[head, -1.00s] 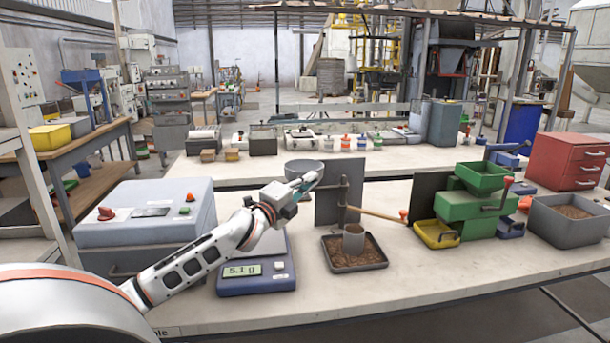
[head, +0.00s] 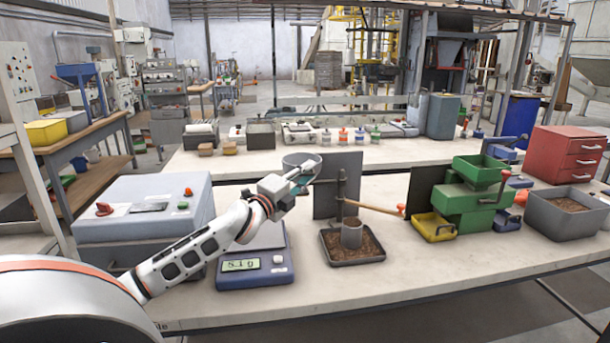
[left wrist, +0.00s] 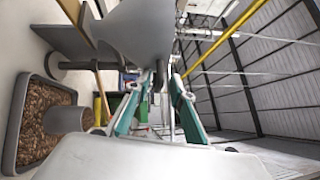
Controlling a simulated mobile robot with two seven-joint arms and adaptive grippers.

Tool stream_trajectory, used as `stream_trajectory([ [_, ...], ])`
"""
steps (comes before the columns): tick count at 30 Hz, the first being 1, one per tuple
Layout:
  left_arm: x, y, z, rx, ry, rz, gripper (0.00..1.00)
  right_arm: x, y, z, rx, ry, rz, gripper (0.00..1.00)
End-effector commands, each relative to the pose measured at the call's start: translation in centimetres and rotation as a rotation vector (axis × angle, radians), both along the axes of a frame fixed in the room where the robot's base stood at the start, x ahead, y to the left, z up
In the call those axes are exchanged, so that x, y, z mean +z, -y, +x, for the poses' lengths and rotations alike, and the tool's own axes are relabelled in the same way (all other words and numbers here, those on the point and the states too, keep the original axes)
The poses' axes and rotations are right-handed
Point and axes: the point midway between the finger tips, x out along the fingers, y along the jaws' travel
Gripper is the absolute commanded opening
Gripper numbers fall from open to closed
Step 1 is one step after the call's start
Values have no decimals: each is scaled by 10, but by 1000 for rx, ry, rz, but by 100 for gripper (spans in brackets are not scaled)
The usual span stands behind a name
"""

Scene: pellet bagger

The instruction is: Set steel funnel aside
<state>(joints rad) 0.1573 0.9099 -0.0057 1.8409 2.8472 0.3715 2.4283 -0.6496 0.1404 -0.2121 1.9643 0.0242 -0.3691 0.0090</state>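The steel funnel (head: 299,160) shows in the head view as a grey bowl above the table, left of the post with the wooden handle. It looms large in the left wrist view (left wrist: 148,32), at the top. My left gripper (head: 306,175) is at its near side. In the left wrist view, the teal fingers (left wrist: 165,75) stand apart, with the funnel's lower part at or between their tips. I cannot tell whether they touch it. My right gripper is not in view.
Below stand a scale (head: 258,278) and a tray of brown pellets (head: 352,262) with a grey cylinder (head: 351,233). A dark upright panel (head: 326,200) is close right of the gripper. A green machine (head: 465,205) is farther right. The front table strip is clear.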

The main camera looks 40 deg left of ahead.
Motion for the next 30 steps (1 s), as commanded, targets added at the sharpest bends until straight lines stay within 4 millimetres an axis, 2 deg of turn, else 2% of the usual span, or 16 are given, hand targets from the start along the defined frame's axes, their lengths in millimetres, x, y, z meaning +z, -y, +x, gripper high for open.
stream_trajectory([
  [8,-6,2,-17,-2,-5,-2,23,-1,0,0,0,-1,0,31],
  [24,-14,7,-92,-1,-2,0,23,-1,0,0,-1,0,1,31],
  [30,-16,8,-111,0,0,-1,23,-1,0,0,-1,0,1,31],
])
